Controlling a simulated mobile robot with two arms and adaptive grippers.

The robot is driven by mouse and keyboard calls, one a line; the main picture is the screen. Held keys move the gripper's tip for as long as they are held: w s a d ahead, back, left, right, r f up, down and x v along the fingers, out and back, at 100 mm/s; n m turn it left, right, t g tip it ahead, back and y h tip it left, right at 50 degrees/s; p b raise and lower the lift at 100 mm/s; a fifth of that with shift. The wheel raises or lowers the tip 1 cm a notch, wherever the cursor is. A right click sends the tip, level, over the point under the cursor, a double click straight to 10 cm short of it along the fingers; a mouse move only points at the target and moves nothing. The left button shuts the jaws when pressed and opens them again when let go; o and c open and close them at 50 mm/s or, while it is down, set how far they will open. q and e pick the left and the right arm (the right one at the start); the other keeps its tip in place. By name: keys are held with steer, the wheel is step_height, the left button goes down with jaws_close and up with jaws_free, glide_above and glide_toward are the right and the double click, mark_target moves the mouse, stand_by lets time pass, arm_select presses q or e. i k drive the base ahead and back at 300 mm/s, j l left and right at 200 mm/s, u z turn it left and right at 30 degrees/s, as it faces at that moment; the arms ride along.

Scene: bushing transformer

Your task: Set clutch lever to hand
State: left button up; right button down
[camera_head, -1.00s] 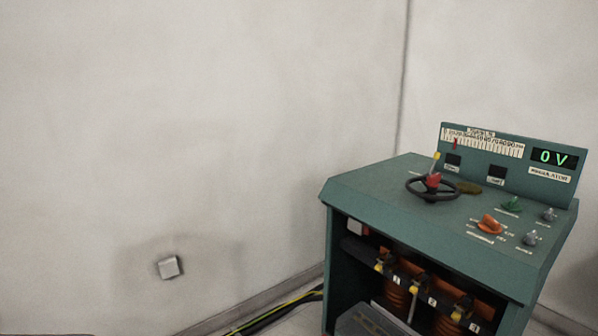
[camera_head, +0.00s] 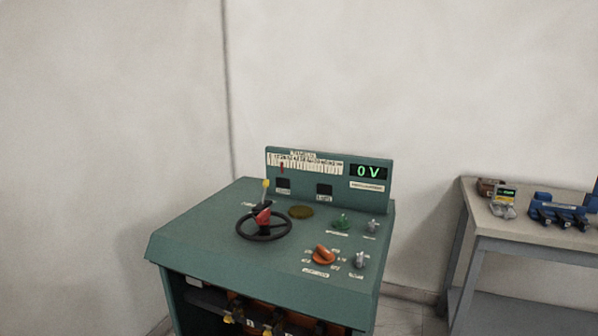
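The green transformer console (camera_head: 215,245) stands in the middle of the view, its sloped top facing me. A black handwheel (camera_head: 284,231) with a red hub (camera_head: 262,215) sits on the left part of the top. A small lever with a yellow tip (camera_head: 266,184) stands up just behind the hub; it looks like the clutch lever. Its base is partly hidden by the hub, and the label near it is too small to read. Neither of my grippers is in view.
An orange selector knob (camera_head: 323,254), a green knob (camera_head: 341,222) and grey knobs sit right of the wheel. The back panel's display (camera_head: 368,171) reads 0 V. A side table (camera_head: 480,228) with instruments stands at right. A plain wall is behind.

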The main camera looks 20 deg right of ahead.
mark_target(267, 182)
steer(key=i+l+z, duration=0.15)
steer(key=i+z, duration=0.25)
steer(key=i, duration=0.15)
steer(key=z, duration=1.1)
steer(key=l, duration=0.1)
